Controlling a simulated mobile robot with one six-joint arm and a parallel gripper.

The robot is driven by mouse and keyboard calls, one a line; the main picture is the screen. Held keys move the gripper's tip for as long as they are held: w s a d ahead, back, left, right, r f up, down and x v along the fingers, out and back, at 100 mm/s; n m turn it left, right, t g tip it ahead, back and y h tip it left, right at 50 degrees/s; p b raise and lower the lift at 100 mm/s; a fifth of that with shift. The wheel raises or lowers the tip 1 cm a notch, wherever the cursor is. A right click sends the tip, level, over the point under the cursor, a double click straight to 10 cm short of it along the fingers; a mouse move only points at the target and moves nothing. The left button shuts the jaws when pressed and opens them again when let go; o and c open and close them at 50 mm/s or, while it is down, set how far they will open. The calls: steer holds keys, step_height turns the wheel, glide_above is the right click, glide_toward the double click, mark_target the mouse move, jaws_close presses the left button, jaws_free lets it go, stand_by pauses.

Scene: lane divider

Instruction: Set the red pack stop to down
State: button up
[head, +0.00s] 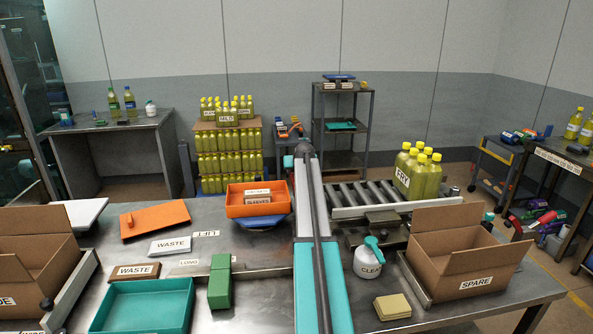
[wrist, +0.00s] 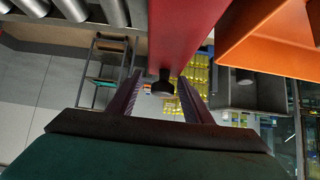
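A red bar (wrist: 176,35), which looks like the red pack stop, runs down from the top of the wrist view, where the scene appears upside down. A dark round knob (wrist: 161,85) shows at its end. My gripper (wrist: 158,76) has its two fingers spread, one on each side of the knob in the picture, with visible gaps. I cannot tell how far beyond the fingertips the knob is. In the head view, a dark rounded end (head: 304,148) stands at the far end of the central long beam; the stop's red face cannot be made out there.
An orange tray (head: 239,210) stands left of the beam, also in the wrist view (wrist: 266,45). Rollers (head: 350,193) and several yellow bottles (head: 402,183) are to the right.

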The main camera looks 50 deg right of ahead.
steer(key=shift+d+f, duration=0.1)
steer(key=shift+d, duration=0.05)
steer(key=shift+w, duration=0.1)
steer(key=shift+a, duration=0.25)
steer(key=shift+s+a+r, duration=0.25)
steer(key=shift+s+r, duration=0.1)
steer(key=shift+s, duration=0.05)
steer(key=b+v, duration=0.2)
steer(key=v, duration=1)
steer(key=shift+s+r+b, duration=0.2)
steer(key=shift+r+b, duration=0.05)
steer(key=shift+b, duration=0.15)
